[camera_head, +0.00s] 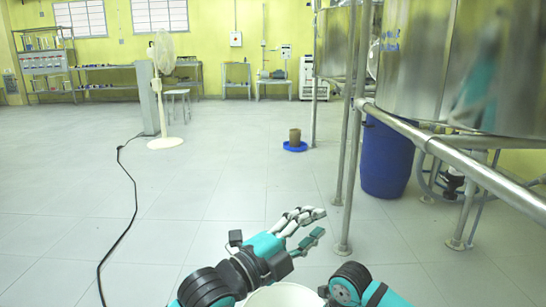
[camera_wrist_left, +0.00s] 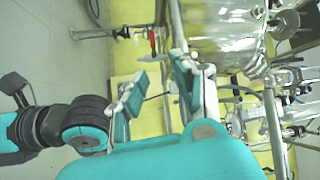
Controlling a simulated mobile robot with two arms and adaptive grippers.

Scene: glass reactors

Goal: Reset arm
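My left gripper (camera_head: 318,223) is at the lower middle of the head view, with teal and grey fingers pointing right. Its fingers are apart with nothing between them. In the left wrist view, the left gripper (camera_wrist_left: 160,66) also shows two separated fingers with an empty gap. My right arm shows only as a black and teal joint at the bottom of the head view. My right gripper is not seen.
Steel reactor vessels (camera_head: 415,60) on a pipe frame (camera_head: 460,160) stand at right, close to my left gripper. A blue barrel (camera_head: 386,160) is under them. A fan (camera_head: 163,90), a black cable (camera_head: 130,205) and a blue dish (camera_head: 295,146) are on the mostly open floor.

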